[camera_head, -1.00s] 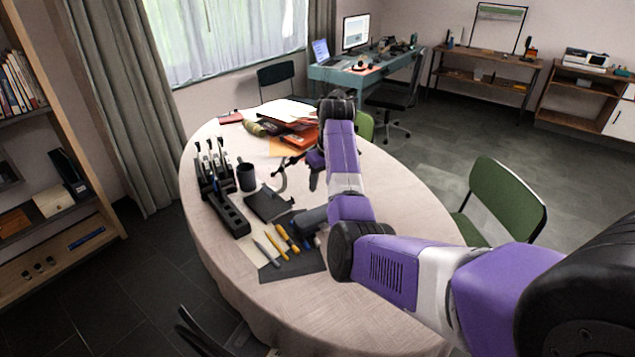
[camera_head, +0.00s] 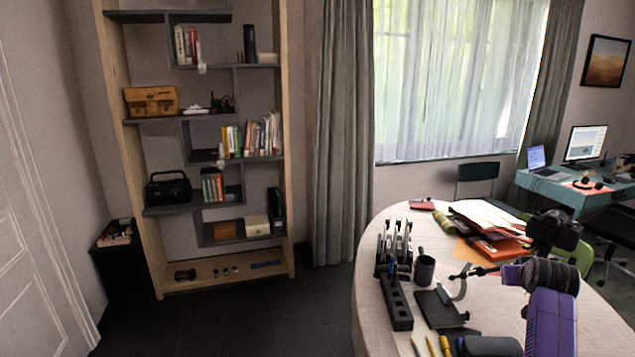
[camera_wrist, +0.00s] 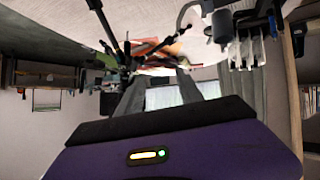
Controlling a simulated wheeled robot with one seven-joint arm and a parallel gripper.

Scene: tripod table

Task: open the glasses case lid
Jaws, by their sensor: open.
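A dark grey rounded case (camera_head: 490,346), which looks like the glasses case, lies at the near edge of the head view, on the table (camera_head: 600,318). It is partly cut off by the frame, and its lid seam cannot be made out. My gripper (camera_head: 457,276) is farther back over the table, beside the dark mug, with thin dark fingers open and apparently empty. It is apart from the case. In the wrist view the picture is upside down and the case cannot be made out.
A dark mug (camera_head: 424,269), a rack of upright tools (camera_head: 394,248), a long black organizer (camera_head: 396,303) and a black flat box (camera_head: 438,308) stand close by. Yellow pens (camera_head: 445,346) lie left of the case. Folders and papers (camera_head: 490,222) cover the far side.

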